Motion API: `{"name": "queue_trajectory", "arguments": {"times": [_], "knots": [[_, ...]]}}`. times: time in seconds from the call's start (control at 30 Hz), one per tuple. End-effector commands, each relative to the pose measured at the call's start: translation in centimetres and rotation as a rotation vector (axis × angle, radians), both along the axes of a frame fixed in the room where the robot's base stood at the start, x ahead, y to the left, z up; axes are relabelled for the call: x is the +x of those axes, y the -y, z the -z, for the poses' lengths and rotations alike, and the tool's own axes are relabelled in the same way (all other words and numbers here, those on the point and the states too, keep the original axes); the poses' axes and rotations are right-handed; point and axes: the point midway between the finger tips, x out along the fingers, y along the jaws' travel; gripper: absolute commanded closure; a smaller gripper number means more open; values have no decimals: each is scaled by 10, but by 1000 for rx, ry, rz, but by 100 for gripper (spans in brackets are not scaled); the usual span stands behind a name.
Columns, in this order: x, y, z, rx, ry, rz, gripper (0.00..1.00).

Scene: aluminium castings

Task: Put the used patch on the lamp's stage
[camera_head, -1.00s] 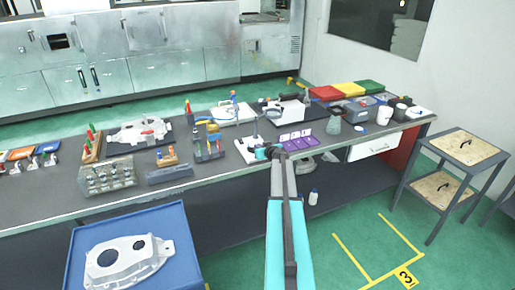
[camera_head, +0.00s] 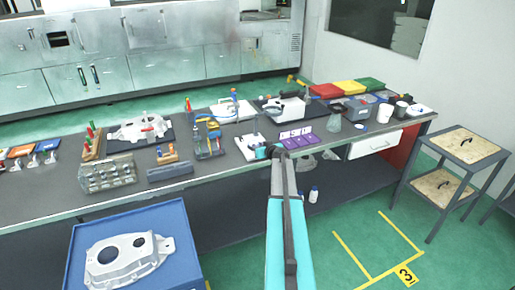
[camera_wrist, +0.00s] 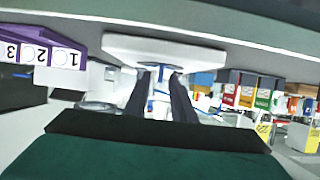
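My gripper (camera_head: 262,152) is at the front edge of the bench, by the white lamp base (camera_head: 246,146). In the wrist view my gripper's two dark fingers (camera_wrist: 160,78) are a little apart. Pale and blue shapes show between them, and I cannot tell whether a thin piece is held there. A flat white plate (camera_wrist: 165,49), apparently the lamp's base or stage, lies just beyond the fingertips. I cannot make out the used patch. The purple numbered holder (camera_head: 297,141) is just right of my gripper; its labels 1, 2, 3 show in the wrist view (camera_wrist: 75,45).
A glass flask (camera_head: 334,122) stands right of the holder. A rack with coloured tools (camera_head: 208,146) and a grey block (camera_head: 169,172) stand to the left. Red, yellow and green bins (camera_head: 348,88) are at the back right. A blue cart (camera_head: 184,236) stands in front of the bench.

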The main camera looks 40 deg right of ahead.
Motion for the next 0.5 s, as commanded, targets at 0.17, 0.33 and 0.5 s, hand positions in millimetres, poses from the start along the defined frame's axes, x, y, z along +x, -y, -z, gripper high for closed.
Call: {"name": "queue_trajectory", "arguments": {"times": [0.17,0.33,0.5], "knots": [[0,0,0,0,0,0,77],[0,0,-2,-1,0,0,77],[-2,-2,-4,-1,0,0,77]]}}
